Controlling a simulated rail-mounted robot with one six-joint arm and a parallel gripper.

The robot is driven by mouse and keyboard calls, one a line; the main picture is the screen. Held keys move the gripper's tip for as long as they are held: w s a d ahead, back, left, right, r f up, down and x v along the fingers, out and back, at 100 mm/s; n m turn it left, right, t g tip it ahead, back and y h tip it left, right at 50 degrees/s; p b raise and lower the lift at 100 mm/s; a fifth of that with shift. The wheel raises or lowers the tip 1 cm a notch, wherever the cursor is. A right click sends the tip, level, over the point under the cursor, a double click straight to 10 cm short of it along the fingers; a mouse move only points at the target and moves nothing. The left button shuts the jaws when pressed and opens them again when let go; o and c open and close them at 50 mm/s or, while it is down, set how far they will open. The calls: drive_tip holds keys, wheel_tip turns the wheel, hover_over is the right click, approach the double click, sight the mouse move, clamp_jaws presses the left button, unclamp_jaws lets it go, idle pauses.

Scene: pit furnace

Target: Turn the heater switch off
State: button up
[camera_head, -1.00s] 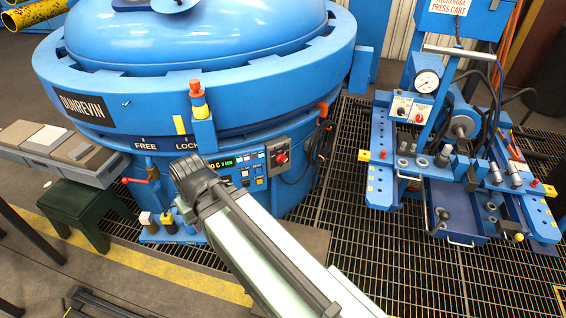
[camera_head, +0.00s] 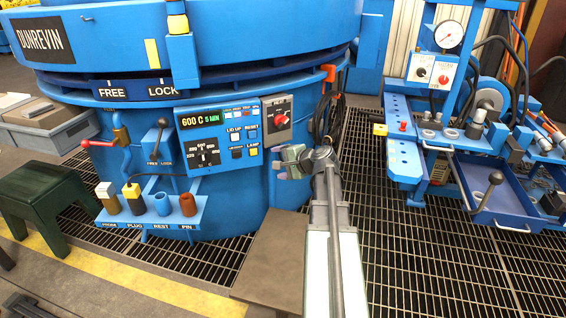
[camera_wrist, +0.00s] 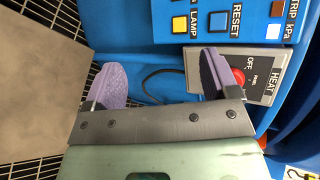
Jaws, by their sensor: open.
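The heater switch (camera_head: 281,119) is a grey box marked HEAT with a red knob, at the right end of the blue furnace's control panel. In the wrist view the heater switch (camera_wrist: 248,64) shows at the upper right, with the word OFF on its plate. My gripper (camera_head: 287,161) is just below the switch in the head view. In the wrist view my gripper (camera_wrist: 160,77) is open, with two purple finger pads apart and nothing between them. The red knob lies just right of the right pad, outside the jaws, and is partly hidden by it. I cannot tell the knob's setting.
The control panel (camera_head: 218,131) reads 600 C and 5 MIN. A shelf with several plugs (camera_head: 152,215) juts out at the lower left. Black cables (camera_head: 328,115) hang right of the switch. A blue press cart (camera_head: 404,150) stands at the right, beyond open floor grating.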

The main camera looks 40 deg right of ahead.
drive_tip(key=w+d+m+t+h, duration=0.2)
drive_tip(key=d+m+t, duration=0.1)
drive_tip(key=d+m, duration=0.35)
drive_tip(key=m+t+h+p, duration=0.2)
drive_tip(key=m+h, duration=0.1)
drive_tip(key=m, duration=0.3)
approach(284, 124)
drive_tip(key=w, duration=0.3)
drive_tip(key=w+d, duration=0.1)
drive_tip(key=w, duration=0.6)
drive_tip(key=shift+w+d, duration=0.35)
drive_tip(key=shift+d, duration=0.05)
drive_tip(key=shift+n, duration=0.25)
drive_tip(key=c, duration=0.9)
